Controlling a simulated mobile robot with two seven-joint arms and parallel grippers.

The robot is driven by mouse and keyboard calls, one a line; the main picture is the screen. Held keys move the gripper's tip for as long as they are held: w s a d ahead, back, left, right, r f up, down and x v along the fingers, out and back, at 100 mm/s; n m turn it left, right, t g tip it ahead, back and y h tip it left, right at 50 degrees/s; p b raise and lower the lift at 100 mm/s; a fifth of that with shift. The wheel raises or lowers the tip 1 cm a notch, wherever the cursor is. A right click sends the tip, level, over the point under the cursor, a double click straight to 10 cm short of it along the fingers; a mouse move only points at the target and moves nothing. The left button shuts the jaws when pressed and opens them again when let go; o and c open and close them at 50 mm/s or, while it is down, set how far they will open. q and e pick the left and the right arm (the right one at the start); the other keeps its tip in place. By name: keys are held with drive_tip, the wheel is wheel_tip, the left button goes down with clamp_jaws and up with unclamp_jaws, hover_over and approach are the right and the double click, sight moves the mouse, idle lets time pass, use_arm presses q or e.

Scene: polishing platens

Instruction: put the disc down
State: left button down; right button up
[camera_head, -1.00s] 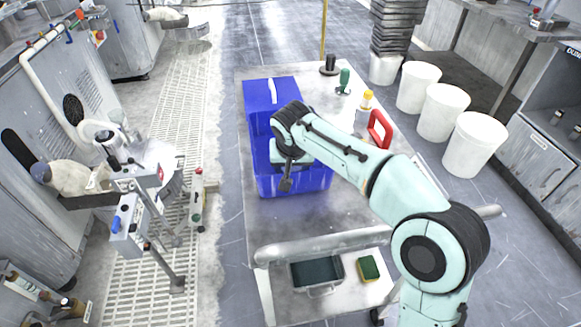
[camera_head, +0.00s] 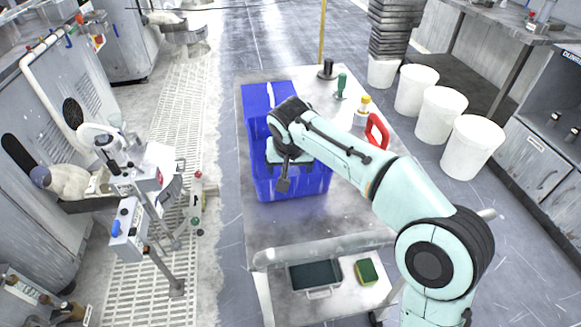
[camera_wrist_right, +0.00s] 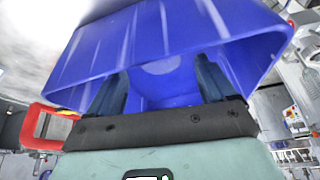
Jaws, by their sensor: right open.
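My right gripper (camera_head: 283,184) hangs over the blue bin (camera_head: 262,100) on the cart, seen in the head view. In the right wrist view its two dark fingers (camera_wrist_right: 160,84) are spread apart with nothing between them, and the blue bin (camera_wrist_right: 120,45) fills the space ahead. I cannot clearly make out a disc. A faint round patch shows on the bin's inner surface in the wrist view, but I cannot tell whether it is a disc. My arm hides part of the bin in the head view. My left gripper is not in view.
The cart (camera_head: 280,228) also carries a red-handled object (camera_head: 377,130), a yellow-capped bottle (camera_head: 362,112) and a green-handled tool (camera_head: 341,84). Its lower shelf holds a dark tray (camera_head: 315,275) and a sponge (camera_head: 366,271). White buckets (camera_head: 470,148) stand right; a polishing machine (camera_head: 150,185) stands left.

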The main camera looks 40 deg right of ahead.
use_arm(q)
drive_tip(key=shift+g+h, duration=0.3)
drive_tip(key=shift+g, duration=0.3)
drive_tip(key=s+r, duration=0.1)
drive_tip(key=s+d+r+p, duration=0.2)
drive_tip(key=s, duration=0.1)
use_arm(e)
drive_tip(key=v, duration=0.9)
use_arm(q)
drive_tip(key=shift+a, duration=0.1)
use_arm(e)
drive_tip(key=shift+a, duration=0.1)
